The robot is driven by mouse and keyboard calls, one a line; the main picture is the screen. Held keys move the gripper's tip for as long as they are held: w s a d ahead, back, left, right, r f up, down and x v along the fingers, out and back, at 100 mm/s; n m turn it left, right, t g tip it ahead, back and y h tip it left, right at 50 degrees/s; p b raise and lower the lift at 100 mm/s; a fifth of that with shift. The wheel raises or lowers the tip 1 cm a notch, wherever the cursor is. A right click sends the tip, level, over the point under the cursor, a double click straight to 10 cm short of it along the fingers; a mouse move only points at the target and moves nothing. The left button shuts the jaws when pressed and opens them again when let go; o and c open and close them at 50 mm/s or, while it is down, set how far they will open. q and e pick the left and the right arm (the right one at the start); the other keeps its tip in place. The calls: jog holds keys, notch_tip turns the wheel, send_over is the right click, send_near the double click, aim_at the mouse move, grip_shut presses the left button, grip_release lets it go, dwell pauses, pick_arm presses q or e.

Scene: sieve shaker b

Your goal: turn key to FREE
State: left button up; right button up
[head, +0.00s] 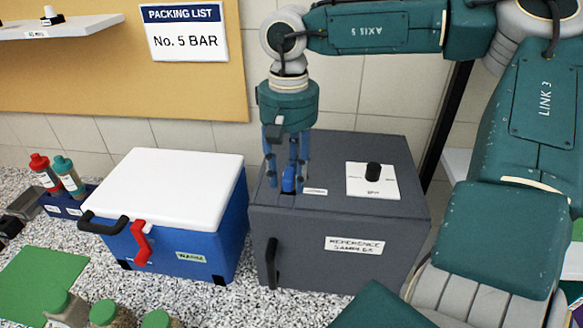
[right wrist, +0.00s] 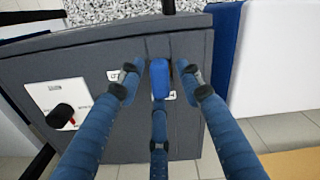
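A small blue upright piece (head: 288,179), which looks like the key, stands on top of the grey cabinet (head: 340,222) near its left side. In the right wrist view the blue piece (right wrist: 160,78) shows between my fingers, with small white labels (right wrist: 115,75) beside it; their words are too small to read. My right gripper (head: 286,184) points down over it with fingers spread around it. In the right wrist view the gripper (right wrist: 160,85) is open, with gaps between the two side fingers and the piece. My left gripper is not in view.
A white plate with a black knob (head: 373,171) sits on the cabinet top to the right. A blue box with a white lid (head: 170,188) stands to the left. Bottles (head: 45,172), jars (head: 108,313) and a green mat (head: 45,275) lie further left on the speckled counter.

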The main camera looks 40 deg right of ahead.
aim_at(288, 173)
jog(key=shift+o, duration=0.5)
jog(key=shift+s+a+r, duration=0.1)
jog(key=shift+a+r, duration=0.05)
jog(key=shift+a, duration=0.3)
jog(key=shift+d, duration=0.1)
jog(key=shift+d, duration=0.2)
jog(key=shift+r, duration=0.1)
notch_tip(288, 173, up, 12)
jog(key=shift+f, duration=0.2)
